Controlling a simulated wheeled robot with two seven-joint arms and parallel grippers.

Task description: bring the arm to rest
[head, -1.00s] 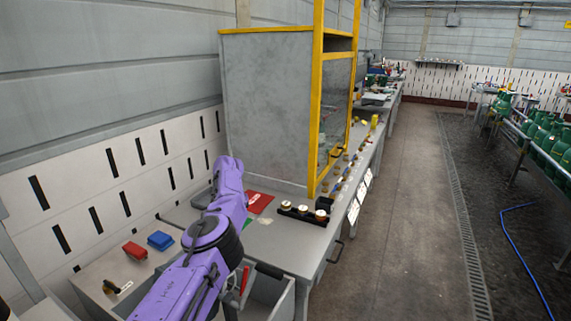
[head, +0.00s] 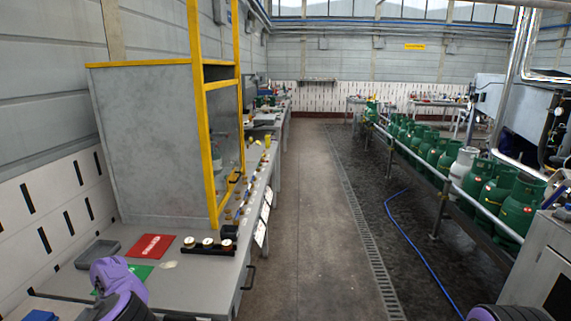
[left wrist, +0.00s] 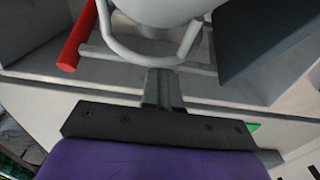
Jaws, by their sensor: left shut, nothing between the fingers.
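My left arm (head: 118,280) shows as a purple link low at the left of the head view, over the near end of the workbench. My left gripper (left wrist: 163,88) shows in the left wrist view, its two fingers together with nothing between them. Close beyond the fingertips is a white rounded object with a loop-like bar (left wrist: 155,50). A red cylindrical bar (left wrist: 80,36) is at its left. I cannot tell whether the fingers touch anything. My right gripper is out of view; only a purple part of my right arm (head: 508,313) shows at the bottom right.
The grey workbench (head: 190,285) holds a red sign (head: 150,247), a grey tray (head: 97,254) and a black rack (head: 207,251) with round caps. A yellow-framed cabinet (head: 150,150) stands behind. Green cylinders (head: 478,178) line a conveyor at right. The middle floor (head: 310,210) is clear.

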